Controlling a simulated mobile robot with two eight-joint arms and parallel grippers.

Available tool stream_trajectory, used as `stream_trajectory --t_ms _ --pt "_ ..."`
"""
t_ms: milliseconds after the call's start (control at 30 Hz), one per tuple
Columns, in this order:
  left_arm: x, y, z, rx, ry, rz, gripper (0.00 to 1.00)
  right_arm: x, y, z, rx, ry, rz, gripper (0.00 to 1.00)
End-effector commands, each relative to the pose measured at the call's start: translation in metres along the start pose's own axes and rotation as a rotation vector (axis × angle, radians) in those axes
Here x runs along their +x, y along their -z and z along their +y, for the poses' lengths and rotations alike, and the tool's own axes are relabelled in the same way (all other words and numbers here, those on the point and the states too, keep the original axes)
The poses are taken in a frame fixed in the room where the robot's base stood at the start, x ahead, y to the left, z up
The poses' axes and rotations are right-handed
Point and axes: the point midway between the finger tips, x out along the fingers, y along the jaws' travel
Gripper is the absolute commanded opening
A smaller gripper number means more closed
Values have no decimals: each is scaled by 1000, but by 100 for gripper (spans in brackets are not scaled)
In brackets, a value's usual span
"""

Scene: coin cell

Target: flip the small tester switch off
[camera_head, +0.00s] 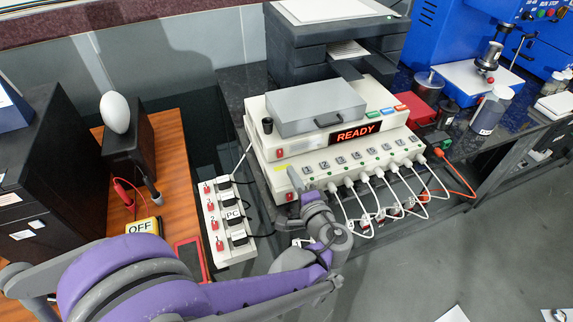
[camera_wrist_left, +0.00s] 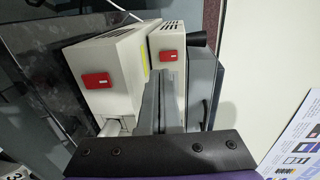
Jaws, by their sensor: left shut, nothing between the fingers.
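The tester is two stacked cream units. The upper unit (camera_head: 300,148) has a lit READY display and a red switch (camera_head: 279,153); the wider lower unit (camera_head: 330,172) has a red switch (camera_head: 290,196) at its left end. I cannot tell which is the small tester switch. In the left wrist view, the lower unit's red switch (camera_wrist_left: 96,80) is left of the fingers, and the upper unit's red switch (camera_wrist_left: 168,55) is just beyond the fingertips. My left gripper (camera_head: 302,190) is shut and empty before the tester's left end; contact is unclear. My right gripper is not seen.
White cables (camera_head: 365,205) hang from the lower unit's front. A power strip (camera_head: 228,220) with red switches lies left of my gripper. An OFF block (camera_head: 144,227) is on the wooden surface.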

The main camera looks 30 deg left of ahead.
Motion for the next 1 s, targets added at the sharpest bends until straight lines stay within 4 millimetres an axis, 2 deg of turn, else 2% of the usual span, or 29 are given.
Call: stream_trajectory --t_ms 100,300,1000 --pt "23 -1 1 0 1 -4 0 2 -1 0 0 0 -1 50" --pt "44 0 0 0 0 -2 0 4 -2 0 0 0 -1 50" --pt "53 0 1 0 0 0 0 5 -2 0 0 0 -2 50"
